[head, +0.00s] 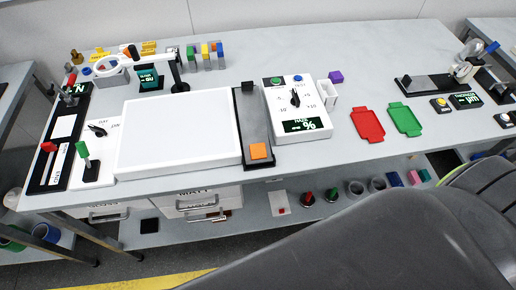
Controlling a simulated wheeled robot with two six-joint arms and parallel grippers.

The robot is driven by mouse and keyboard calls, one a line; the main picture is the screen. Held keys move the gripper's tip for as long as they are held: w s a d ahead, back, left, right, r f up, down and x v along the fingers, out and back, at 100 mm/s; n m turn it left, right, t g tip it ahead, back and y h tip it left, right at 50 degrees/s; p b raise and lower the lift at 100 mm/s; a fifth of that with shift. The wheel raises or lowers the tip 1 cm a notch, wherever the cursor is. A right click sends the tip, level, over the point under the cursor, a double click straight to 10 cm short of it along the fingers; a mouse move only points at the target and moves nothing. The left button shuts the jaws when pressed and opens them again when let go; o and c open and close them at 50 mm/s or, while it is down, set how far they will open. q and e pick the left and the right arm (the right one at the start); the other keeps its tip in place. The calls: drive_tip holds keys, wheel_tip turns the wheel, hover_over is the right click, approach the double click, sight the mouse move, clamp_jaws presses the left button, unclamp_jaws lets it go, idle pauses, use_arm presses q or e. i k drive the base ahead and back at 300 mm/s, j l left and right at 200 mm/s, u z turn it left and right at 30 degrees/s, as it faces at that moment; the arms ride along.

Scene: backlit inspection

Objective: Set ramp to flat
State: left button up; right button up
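No part is readably labelled as the ramp. A long dark grey strip (257,118) lies between the white light panel (180,132) and the white haze meter (300,118). It has a black block (247,87) at its far end and an orange square block (258,151) at its near end. I cannot tell whether the strip is tilted. A white control box (98,166) at the left has a black knob (97,130) and a green-handled lever (83,149); the lever stands upright. Neither of my grippers is in view.
A black slider panel (60,150) with red handles is at the far left. Red (367,125) and green trays (405,119) lie on the right. A large dark grey shape blocks the lower right.

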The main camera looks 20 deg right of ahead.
sight(250, 112)
drive_tip(key=k+l+u, duration=0.15)
drive_tip(key=l, duration=0.3)
drive_tip(key=l+u, duration=0.1)
drive_tip(key=l, duration=0.4)
drive_tip(key=k+l+u, duration=0.15)
drive_tip(key=l, duration=0.3)
drive_tip(key=k+l+u, duration=0.1)
drive_tip(key=l, duration=0.3)
drive_tip(key=k+l+u, duration=0.15)
drive_tip(key=l, duration=0.3)
drive_tip(key=k+l+u, duration=0.1)
drive_tip(key=k+l, duration=0.15)
drive_tip(key=l, duration=0.15)
drive_tip(key=k+l+u, duration=0.15)
drive_tip(key=l, duration=0.25)
drive_tip(key=k+l+u, duration=0.1)
drive_tip(key=k+l, duration=0.15)
drive_tip(key=l, duration=0.1)
